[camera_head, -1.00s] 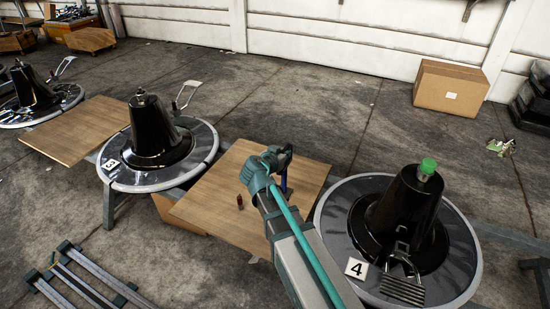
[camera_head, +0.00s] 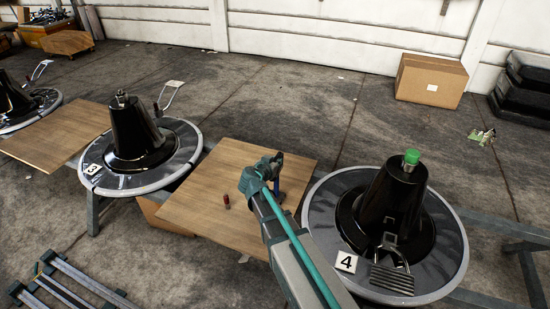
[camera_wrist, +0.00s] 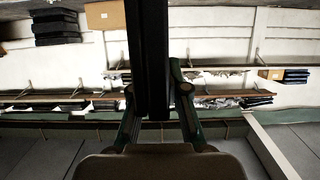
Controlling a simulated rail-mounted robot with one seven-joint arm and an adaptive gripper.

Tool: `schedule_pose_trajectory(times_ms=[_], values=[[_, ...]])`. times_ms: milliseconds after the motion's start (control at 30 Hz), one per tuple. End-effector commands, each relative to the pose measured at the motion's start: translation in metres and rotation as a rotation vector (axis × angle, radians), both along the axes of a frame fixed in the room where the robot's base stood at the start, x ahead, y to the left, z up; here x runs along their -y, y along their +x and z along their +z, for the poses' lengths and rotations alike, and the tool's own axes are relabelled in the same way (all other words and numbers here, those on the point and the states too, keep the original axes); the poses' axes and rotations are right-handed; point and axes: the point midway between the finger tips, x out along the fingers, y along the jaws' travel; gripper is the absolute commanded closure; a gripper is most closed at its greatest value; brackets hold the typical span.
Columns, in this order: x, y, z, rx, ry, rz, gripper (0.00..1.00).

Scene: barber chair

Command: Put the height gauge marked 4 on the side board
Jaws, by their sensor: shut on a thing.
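The "4" label (camera_head: 346,261) lies on the round grey base (camera_head: 449,262) at the right, beside a black cone (camera_head: 378,222). The wooden side board (camera_head: 205,190) lies between this base and the one marked 3. My gripper (camera_head: 276,166) is over the board's right part, shut on a slim dark bar (camera_wrist: 148,55) that shows between the fingers in the wrist view. In the camera_head view a narrow blue-dark part (camera_head: 278,187) hangs below the gripper. I cannot tell whether its lower end touches the board. No number is readable on the held bar.
A small red-and-dark item (camera_head: 227,202) stands on the board, left of my gripper. A green cap (camera_head: 411,157) tops the cone at right, with a footrest-like metal piece (camera_head: 391,277) in front. The board's left and back areas are clear.

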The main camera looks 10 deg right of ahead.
Motion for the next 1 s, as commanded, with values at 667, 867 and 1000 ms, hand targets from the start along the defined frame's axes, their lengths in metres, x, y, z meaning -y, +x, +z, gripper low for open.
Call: schedule_pose_trajectory(times_ms=[667,867,1000], values=[[-0.0001,0.0,-0.0018,0.001,0.0,0.0,0.61],[-0.0001,0.0,-0.0013,0.001,0.0,0.0,0.61],[-0.0023,-0.0039,0.0018,0.001,0.0,0.001,0.61]])
